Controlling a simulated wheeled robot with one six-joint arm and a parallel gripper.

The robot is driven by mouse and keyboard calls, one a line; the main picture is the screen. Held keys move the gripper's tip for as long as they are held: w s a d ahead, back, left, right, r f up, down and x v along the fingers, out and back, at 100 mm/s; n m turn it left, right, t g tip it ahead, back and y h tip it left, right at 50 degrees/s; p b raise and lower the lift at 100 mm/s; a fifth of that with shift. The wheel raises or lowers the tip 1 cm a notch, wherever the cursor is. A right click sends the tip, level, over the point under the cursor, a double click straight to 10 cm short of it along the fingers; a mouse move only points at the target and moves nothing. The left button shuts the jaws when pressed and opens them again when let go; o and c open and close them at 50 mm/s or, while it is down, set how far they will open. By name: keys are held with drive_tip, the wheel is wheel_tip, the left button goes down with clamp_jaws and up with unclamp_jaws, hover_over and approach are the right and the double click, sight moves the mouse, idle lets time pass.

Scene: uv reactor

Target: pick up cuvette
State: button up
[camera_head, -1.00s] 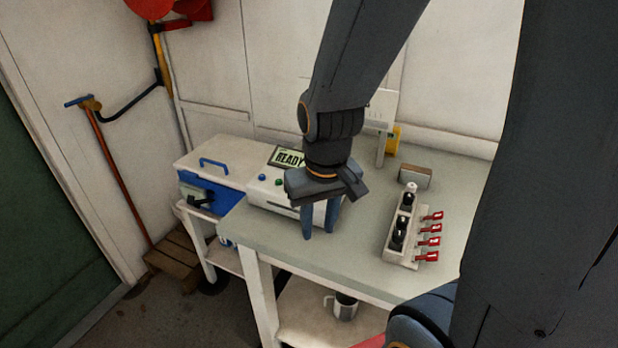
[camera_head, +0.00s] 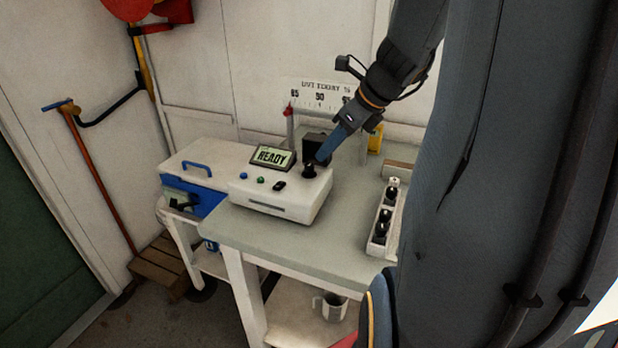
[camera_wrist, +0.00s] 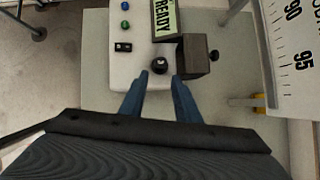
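A small black round-capped piece (camera_head: 309,170), possibly the cuvette, stands on top of the white reader (camera_head: 285,203). It looks like a dark disc with a pale mark in the wrist view (camera_wrist: 160,64). My gripper (camera_head: 321,157) reaches in tilted from the upper right, its fingertips close to the black cap. In the wrist view my gripper (camera_wrist: 161,77) is open, its two blue fingers apart with the cap just beyond and between their tips. Nothing shows held. The rack (camera_head: 377,249) at the right holds several dark-capped vials, partly hidden by my arm.
A black box (camera_head: 316,147) stands on the reader beside the cap, close to the right finger in the wrist view. A READY display (camera_head: 272,157) and a scale board (camera_head: 320,93) stand behind. The table's front (camera_head: 290,242) is clear. A mug (camera_head: 330,306) is below.

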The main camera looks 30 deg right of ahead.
sight(310, 165)
drive_tip(key=x, duration=0.7)
drive_tip(key=shift+w+a, duration=0.25)
drive_tip(key=shift+w, duration=0.25)
clamp_jaws()
